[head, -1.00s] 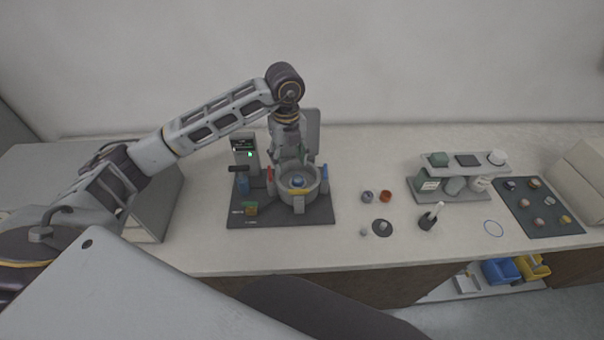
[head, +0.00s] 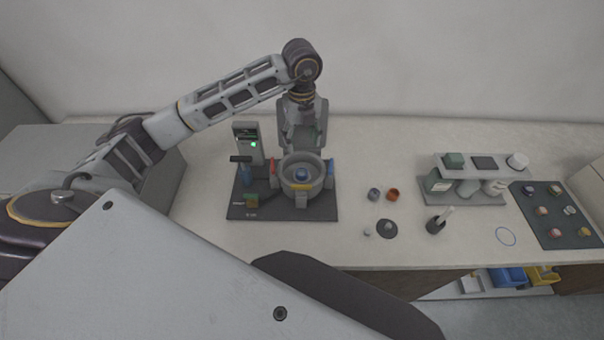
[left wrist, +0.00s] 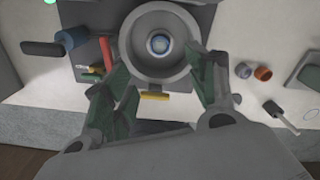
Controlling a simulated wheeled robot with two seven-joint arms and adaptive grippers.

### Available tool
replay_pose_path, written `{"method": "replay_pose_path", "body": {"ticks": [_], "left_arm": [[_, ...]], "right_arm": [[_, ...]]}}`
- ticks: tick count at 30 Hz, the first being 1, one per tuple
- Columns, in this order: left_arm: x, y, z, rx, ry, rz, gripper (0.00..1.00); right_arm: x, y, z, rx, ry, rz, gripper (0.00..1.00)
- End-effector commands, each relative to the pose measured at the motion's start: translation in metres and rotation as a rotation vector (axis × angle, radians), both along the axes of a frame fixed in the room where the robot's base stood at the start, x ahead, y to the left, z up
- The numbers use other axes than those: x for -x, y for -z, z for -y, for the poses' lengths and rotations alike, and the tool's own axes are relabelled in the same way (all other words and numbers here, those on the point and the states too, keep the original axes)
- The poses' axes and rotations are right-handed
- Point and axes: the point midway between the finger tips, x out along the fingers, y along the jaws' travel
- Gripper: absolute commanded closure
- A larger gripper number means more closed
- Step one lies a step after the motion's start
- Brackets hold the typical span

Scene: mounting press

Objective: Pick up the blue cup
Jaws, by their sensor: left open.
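A small grey-blue cup (head: 374,194) stands on the bench right of the mounting press, close to an orange cup (head: 393,194). The grey-blue cup also shows in the left wrist view (left wrist: 243,71), right of my fingers. The round press chamber (head: 300,187) holds a blue-topped piece (head: 302,174) at its centre. My left gripper (head: 303,140) is above the back of the chamber, fingers spread and empty. In the left wrist view my gripper's green-padded fingers (left wrist: 165,84) stand apart at either side of the chamber's near edge. My right gripper is out of view.
A dark holder with a white-handled tool (head: 436,224), a grey rack (head: 460,198) and a dark mat (head: 553,237) lie to the right.

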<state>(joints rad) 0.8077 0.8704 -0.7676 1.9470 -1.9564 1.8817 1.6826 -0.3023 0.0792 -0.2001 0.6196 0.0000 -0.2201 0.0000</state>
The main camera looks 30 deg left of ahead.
Motion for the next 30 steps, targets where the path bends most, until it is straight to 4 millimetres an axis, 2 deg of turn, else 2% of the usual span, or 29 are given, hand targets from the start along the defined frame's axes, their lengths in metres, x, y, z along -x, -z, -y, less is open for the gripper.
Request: {"method": "replay_pose_path", "body": {"ticks": [8,24,30], "left_arm": [[0.000,0.015,0.000,-0.001,-0.001,-0.002,0.42],[0.000,0.080,0.000,0.000,-0.001,-0.001,0.42],[0.000,0.086,0.000,-0.001,0.000,-0.001,0.42]], "right_arm": [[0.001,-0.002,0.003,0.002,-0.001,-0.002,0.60],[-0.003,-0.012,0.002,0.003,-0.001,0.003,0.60],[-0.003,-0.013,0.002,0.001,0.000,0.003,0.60]]}}
